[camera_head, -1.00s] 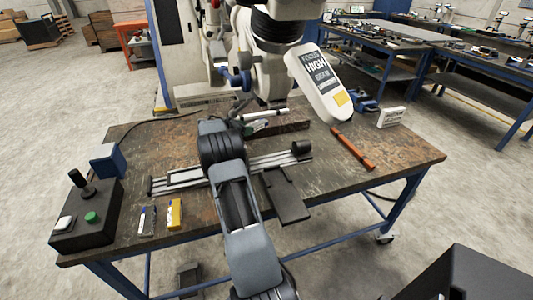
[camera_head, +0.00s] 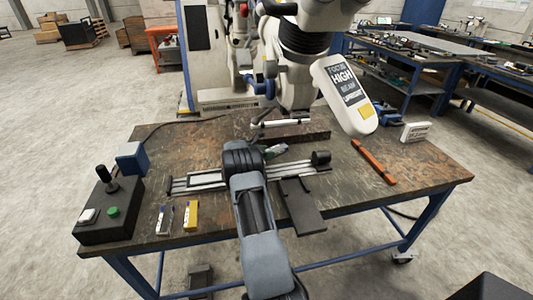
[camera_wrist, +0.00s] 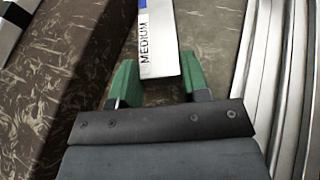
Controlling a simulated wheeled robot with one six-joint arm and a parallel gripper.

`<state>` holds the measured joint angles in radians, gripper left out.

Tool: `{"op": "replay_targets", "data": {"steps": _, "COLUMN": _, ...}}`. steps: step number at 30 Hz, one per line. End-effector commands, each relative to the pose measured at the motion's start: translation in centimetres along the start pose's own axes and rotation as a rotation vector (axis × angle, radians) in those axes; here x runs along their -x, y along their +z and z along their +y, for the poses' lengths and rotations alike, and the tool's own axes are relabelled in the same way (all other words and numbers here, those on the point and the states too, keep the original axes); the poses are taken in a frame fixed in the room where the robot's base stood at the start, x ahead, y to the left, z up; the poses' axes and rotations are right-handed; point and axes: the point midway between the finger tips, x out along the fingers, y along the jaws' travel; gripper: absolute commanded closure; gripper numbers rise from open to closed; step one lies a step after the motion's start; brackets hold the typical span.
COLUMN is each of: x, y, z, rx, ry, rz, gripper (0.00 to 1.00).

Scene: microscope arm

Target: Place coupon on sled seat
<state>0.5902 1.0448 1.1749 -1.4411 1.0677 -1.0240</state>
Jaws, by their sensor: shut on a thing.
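My gripper (camera_wrist: 158,82) shows green fingers in the wrist view. It is shut on a white coupon (camera_wrist: 160,45) marked MEDIUM with a blue band, which points away from my wrist. In the head view my gripper (camera_head: 276,152) is mostly hidden beyond my arm, near the rail's far side. The silver rail assembly (camera_head: 198,182) lies across the table, and its bars (camera_wrist: 275,90) show right of the coupon in the wrist view. A dark flat plate (camera_head: 302,207) sticks out from the rail's near side. I cannot tell clearly which part is the sled seat.
A black control box (camera_head: 107,212) stands left. A large white machine (camera_head: 297,85) stands behind; its labelled arm (camera_head: 345,95) overhangs the table. An orange bar (camera_head: 374,162) lies right.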

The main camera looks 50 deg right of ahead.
Motion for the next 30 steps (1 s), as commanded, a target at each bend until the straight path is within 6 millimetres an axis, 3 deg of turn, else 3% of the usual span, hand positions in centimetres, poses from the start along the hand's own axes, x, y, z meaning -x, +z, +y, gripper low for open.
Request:
{"op": "replay_targets", "data": {"steps": 6, "x": -0.2, "y": -0.4, "z": 0.0, "rx": -0.001, "ry": 0.000, "rz": -0.001, "gripper": 0.93}}
{"op": "replay_targets", "data": {"steps": 7, "x": -0.2, "y": -0.5, "z": 0.0, "rx": 0.000, "ry": -0.001, "rz": 0.000, "gripper": 0.57}}
{"op": "replay_targets", "data": {"steps": 15, "x": -0.2, "y": -0.3, "z": 0.0, "rx": 0.001, "ry": -0.001, "rz": 0.001, "gripper": 0.32}}
{"op": "replay_targets", "data": {"steps": 25, "x": 0.2, "y": 0.2, "z": 0.0, "rx": 0.001, "ry": 0.000, "rz": 0.000, "gripper": 0.32}}
{"op": "replay_targets", "data": {"steps": 30, "x": 2.9, "y": 0.0, "z": 0.1, "rx": 0.002, "ry": 0.003, "rz": 0.001, "gripper": 0.32}}
